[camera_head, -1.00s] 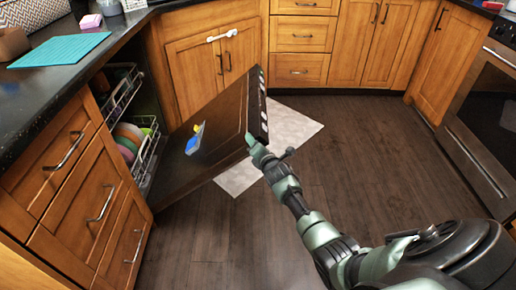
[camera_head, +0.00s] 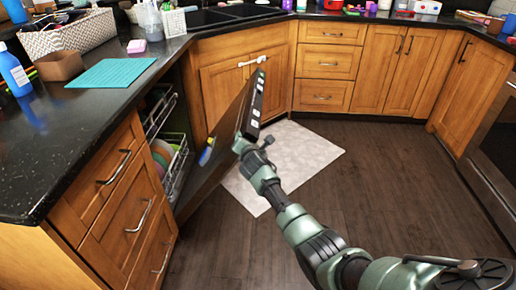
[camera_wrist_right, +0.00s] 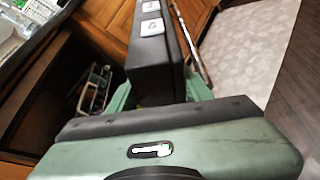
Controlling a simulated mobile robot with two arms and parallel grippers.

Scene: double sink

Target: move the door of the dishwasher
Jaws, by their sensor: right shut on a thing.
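The dishwasher door (camera_head: 221,139) stands partly open and steeply tilted, its inner face toward the left. Its dark top edge carries pale labels. My right gripper (camera_head: 247,146) is at that edge of the door and is shut on it. In the right wrist view the door's black edge (camera_wrist_right: 157,62) runs between the green fingers of the gripper (camera_wrist_right: 160,98). Behind the door, the dishwasher racks (camera_head: 172,160) hold colored dishes. A blue and yellow item (camera_head: 206,152) shows on the door's inner face, partly hidden. My left gripper is not in view.
A pale mat (camera_head: 300,150) lies on the dark floor (camera_head: 390,185) right of the door. Wooden drawers (camera_head: 125,205) stand at the left under a black counter (camera_head: 70,150). An oven (camera_head: 495,150) is at the right. The floor between is open.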

